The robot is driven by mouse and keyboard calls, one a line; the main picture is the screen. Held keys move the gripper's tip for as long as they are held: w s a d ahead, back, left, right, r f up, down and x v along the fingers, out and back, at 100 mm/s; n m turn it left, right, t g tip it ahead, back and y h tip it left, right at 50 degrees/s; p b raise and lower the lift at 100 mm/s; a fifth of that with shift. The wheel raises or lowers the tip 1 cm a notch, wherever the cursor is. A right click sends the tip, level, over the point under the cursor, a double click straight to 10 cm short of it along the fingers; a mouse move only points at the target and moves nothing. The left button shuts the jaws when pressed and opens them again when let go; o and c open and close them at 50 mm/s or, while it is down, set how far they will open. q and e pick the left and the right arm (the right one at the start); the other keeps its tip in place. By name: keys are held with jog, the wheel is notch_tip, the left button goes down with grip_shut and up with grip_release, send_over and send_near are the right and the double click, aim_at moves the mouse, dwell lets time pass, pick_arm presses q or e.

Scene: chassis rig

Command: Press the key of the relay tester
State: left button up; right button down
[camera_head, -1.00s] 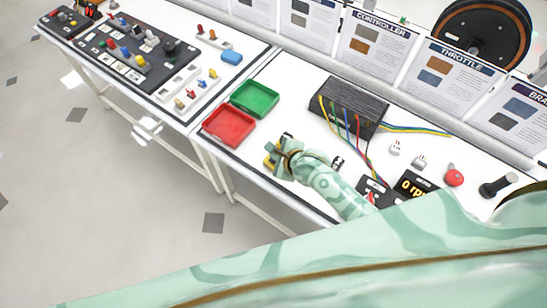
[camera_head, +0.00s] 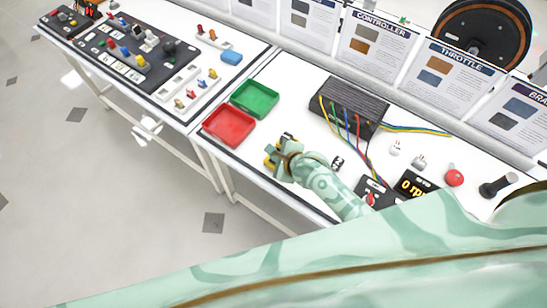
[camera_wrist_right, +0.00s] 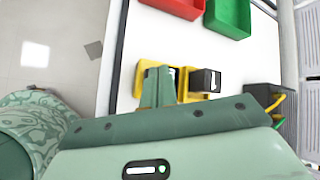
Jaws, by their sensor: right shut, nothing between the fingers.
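A yellow device with black blocks, which looks like the relay tester (camera_wrist_right: 186,84), lies on the white bench in the right wrist view. Its key is not clearly distinguishable. My right gripper (camera_wrist_right: 160,74) is shut and empty, with its green fingertips over the left part of the yellow device; I cannot tell whether they touch it. In the head view my right gripper (camera_head: 278,153) is at the bench's front edge, near the red tray, and largely hides the device. My left gripper is not in view.
A red tray (camera_head: 229,126) and a green tray (camera_head: 255,98) lie just beyond the gripper. A dark box with coloured wires (camera_head: 349,103) stands to the right.

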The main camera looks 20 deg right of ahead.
jog(key=shift+f, duration=0.35)
dwell(0.6)
jog(key=shift+r+p, duration=0.9)
jog(key=shift+p, duration=0.15)
notch_tip(320, 180, up, 5)
jog(key=p, duration=0.5)
jog(key=shift+p, duration=0.4)
jog(key=shift+f, duration=0.1)
